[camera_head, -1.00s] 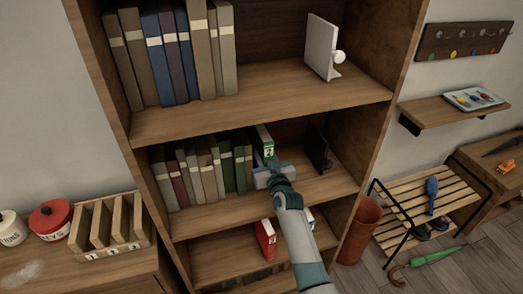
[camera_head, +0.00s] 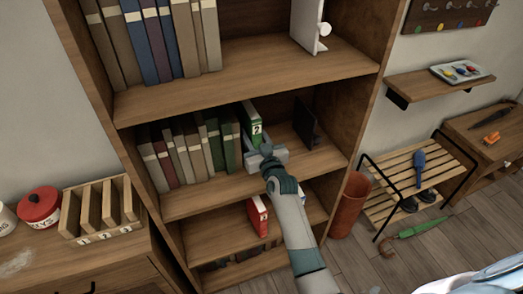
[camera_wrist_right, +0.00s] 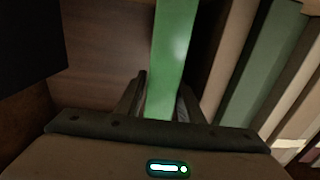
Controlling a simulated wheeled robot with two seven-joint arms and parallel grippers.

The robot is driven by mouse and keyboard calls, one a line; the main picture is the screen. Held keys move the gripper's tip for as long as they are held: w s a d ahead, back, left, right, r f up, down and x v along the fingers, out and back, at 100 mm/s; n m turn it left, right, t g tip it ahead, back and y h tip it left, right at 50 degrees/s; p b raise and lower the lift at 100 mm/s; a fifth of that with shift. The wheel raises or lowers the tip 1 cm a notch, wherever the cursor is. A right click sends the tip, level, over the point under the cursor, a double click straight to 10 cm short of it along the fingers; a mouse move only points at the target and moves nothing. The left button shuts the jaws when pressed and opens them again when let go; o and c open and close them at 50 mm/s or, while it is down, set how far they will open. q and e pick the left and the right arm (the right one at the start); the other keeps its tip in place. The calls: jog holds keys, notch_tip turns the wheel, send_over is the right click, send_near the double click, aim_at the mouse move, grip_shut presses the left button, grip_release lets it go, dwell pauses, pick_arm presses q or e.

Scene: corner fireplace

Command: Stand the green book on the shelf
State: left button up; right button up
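In the right wrist view the green book (camera_wrist_right: 170,60) runs between the two fingers of the right gripper (camera_wrist_right: 163,85). The fingers appear shut on it. Whether its bottom touches the shelf is hidden. My left gripper is in neither view.
The row of books (camera_head: 185,150) stands close on the left. A black bookend (camera_head: 305,122) stands right of the green book, with bare shelf between. A red book (camera_head: 257,217) is on the shelf below.

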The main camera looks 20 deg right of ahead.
jog(key=s+b, duration=0.1)
jog(key=s, duration=0.8)
jog(key=shift+d+b, duration=0.1)
jog(key=shift+b, duration=0.2)
